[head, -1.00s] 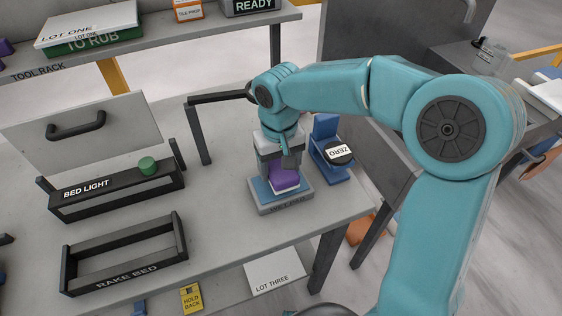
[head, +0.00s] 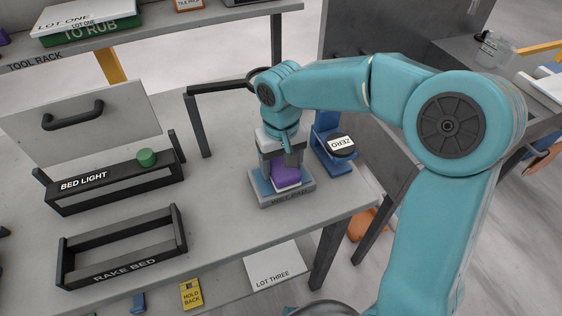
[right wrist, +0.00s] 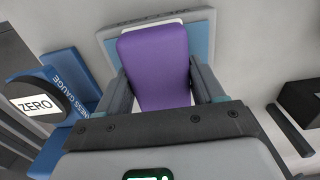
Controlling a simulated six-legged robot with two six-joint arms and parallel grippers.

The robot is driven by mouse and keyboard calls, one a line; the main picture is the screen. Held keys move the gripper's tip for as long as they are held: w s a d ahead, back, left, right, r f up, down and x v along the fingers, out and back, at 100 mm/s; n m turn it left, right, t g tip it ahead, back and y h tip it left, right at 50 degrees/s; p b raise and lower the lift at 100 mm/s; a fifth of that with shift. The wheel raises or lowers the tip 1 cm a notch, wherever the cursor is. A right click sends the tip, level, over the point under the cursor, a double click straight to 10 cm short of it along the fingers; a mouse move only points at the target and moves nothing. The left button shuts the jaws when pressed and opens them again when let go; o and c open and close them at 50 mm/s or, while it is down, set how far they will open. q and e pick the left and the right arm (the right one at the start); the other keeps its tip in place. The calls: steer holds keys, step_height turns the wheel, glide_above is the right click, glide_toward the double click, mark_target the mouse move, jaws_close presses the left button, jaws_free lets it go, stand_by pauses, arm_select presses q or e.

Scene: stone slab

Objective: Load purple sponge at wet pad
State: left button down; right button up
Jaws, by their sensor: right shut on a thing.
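The purple sponge (head: 285,176) is between the fingers of my right gripper (head: 282,160), which is shut on it. In the right wrist view the sponge (right wrist: 158,65) fills the space between the fingers, with a white edge beyond it. The wet pad (head: 302,186) is a blue pad on a grey base on the bench, and it also shows in the right wrist view (right wrist: 200,40). The sponge is low over the pad; I cannot tell whether it touches it. My left gripper is not in view.
A blue thickness gauge with a ZERO dial (head: 341,143) stands close to the right of the pad. A dark bar frame (head: 200,125) is behind left. The bed light (head: 115,185) and rake bed (head: 125,255) are at left. Bare bench lies between.

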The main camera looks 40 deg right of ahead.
mark_target(282, 162)
steer(key=shift+f+b, duration=0.35)
steer(key=shift+f, duration=0.2)
stand_by(1.1)
steer(key=shift+r, duration=0.1)
step_height(282, 162, up, 7)
steer(key=p, duration=0.6)
stand_by(0.3)
stand_by(0.4)
